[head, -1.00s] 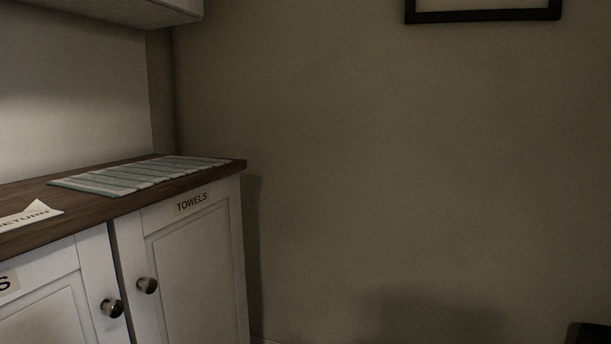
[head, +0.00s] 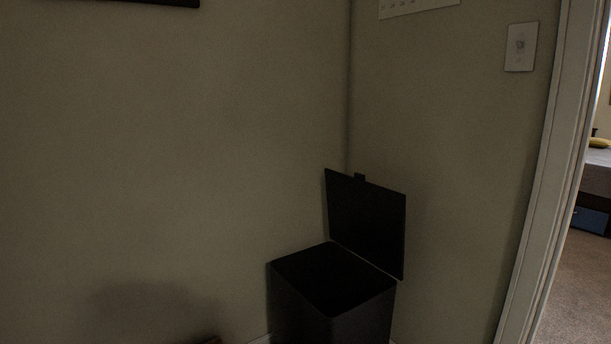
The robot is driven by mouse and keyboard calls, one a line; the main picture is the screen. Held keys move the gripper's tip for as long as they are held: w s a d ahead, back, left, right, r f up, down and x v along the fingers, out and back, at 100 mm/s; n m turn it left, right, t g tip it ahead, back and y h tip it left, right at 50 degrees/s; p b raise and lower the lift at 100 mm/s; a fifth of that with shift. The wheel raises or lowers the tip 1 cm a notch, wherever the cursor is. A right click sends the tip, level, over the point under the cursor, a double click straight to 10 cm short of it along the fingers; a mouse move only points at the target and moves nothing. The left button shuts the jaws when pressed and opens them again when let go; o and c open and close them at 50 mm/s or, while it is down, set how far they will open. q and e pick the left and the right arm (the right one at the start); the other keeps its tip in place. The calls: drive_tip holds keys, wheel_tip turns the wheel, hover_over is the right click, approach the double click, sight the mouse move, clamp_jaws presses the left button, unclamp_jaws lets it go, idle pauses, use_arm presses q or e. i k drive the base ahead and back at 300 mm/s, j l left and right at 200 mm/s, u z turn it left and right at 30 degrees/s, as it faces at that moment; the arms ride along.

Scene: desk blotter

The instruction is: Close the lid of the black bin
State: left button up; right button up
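The black bin (head: 330,318) stands on the floor in the corner of the room, low in the middle of the head view. Its lid (head: 367,222) is open and stands nearly upright along the bin's right rear edge, close to the right-hand wall. The bin's bottom is cut off by the picture's lower edge. Neither of my grippers is in view.
A door frame (head: 552,190) and an open doorway are at the right, with carpet (head: 575,290) and a bed (head: 597,168) beyond. A light switch (head: 521,47) is on the wall. A small dark object shows at the bottom edge, left of the bin.

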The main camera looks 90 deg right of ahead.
sight(368, 219)
drive_tip(key=z, duration=2.35)
